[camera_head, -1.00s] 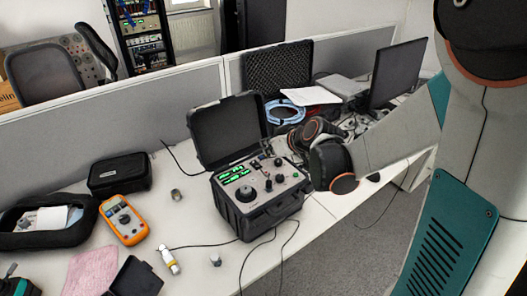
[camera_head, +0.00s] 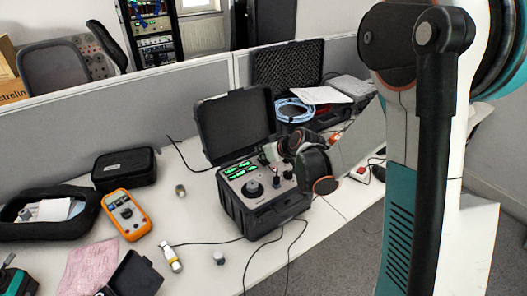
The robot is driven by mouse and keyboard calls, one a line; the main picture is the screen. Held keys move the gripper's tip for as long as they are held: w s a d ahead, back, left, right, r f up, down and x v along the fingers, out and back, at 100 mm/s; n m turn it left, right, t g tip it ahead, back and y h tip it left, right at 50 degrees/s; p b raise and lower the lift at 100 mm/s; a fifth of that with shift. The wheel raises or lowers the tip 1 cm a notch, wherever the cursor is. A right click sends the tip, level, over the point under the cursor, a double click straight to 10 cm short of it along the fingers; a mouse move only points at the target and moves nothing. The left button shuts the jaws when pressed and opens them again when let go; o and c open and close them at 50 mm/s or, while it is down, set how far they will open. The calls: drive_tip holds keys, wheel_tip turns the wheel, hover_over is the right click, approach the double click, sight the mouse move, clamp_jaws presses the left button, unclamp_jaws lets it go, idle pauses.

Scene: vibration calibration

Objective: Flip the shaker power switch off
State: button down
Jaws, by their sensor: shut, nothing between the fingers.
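The shaker unit (camera_head: 239,207) is a black case with its lid (camera_head: 237,127) open, standing on the white desk. Its grey panel has green lit displays (camera_head: 238,172) at the left and a large black knob (camera_head: 253,188) near the front. My gripper (camera_head: 270,154) reaches in from the right, over the back right part of the panel. Its fingers are small and dark here, and shut with nothing held. I cannot tell whether they touch the panel. I cannot make out the power switch; my gripper and wrist cover part of the panel's right side.
Left of the case are an orange multimeter (camera_head: 125,214), a black pouch (camera_head: 124,168) and a white-yellow connector (camera_head: 170,257). Cables run from the case's front. A second open case (camera_head: 287,72) with blue cable (camera_head: 294,109) stands behind. A grey partition (camera_head: 110,128) backs the desk.

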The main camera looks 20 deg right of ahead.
drive_tip(key=shift+w+a+f+g, duration=0.1)
drive_tip(key=shift+w+f+g, duration=0.05)
drive_tip(key=shift+g, duration=0.25)
drive_tip(key=shift+f, duration=0.15)
drive_tip(key=shift+s+d+f, duration=0.1)
drive_tip(key=shift+s+d, duration=0.2)
drive_tip(key=shift+s, duration=0.6)
